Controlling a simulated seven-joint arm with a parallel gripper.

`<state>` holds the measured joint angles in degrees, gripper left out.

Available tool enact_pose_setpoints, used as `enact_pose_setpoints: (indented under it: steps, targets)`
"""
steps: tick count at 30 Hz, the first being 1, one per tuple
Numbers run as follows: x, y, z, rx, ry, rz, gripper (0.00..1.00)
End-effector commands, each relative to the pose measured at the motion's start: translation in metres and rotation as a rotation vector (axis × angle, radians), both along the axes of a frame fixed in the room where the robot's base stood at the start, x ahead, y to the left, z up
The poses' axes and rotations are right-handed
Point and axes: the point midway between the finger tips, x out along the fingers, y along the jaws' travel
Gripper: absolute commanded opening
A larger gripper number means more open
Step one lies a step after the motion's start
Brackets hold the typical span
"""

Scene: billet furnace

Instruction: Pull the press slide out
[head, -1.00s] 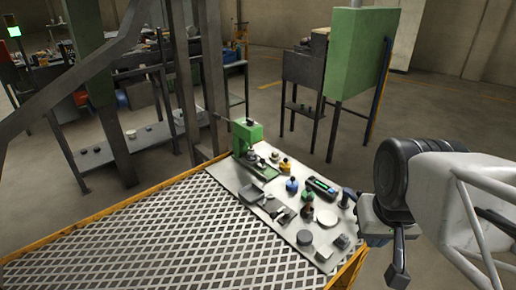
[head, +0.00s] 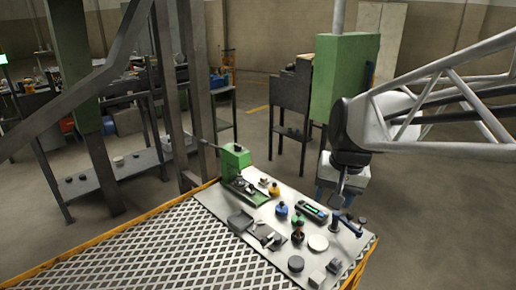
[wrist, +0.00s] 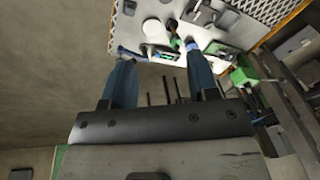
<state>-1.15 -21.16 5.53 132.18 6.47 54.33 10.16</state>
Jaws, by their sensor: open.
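The green press (head: 235,158) stands at the far left corner of the light bench plate (head: 213,203). Its slide (head: 250,192) is a low green and grey part at the press's foot, with dark round parts on it. How far the slide sits in or out I cannot tell. My gripper (head: 338,200) hangs above the plate's right side, well right of the press and touching nothing that I can make out. In the wrist view my gripper (wrist: 160,66) shows two blue fingers spread apart with nothing between them. The press (wrist: 243,76) is right of the fingers there.
Several small things crowd the plate: a blue bottle (head: 281,209), a yellow bottle (head: 274,189), a green-screened device (head: 311,211), a white disc (head: 318,243) and a grey cylinder (head: 296,263). Mesh grating (head: 150,250) lies left.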

Motion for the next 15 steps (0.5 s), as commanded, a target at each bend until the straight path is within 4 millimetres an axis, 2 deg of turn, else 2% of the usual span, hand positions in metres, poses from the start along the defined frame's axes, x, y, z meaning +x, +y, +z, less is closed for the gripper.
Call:
enact_pose_setpoints:
  steps: [1,15]
  targets:
    - [0.012,0.002,0.000,0.009,0.008,-0.011,0.54]
    - [0.120,0.028,-0.010,0.097,0.075,-0.140,0.54]
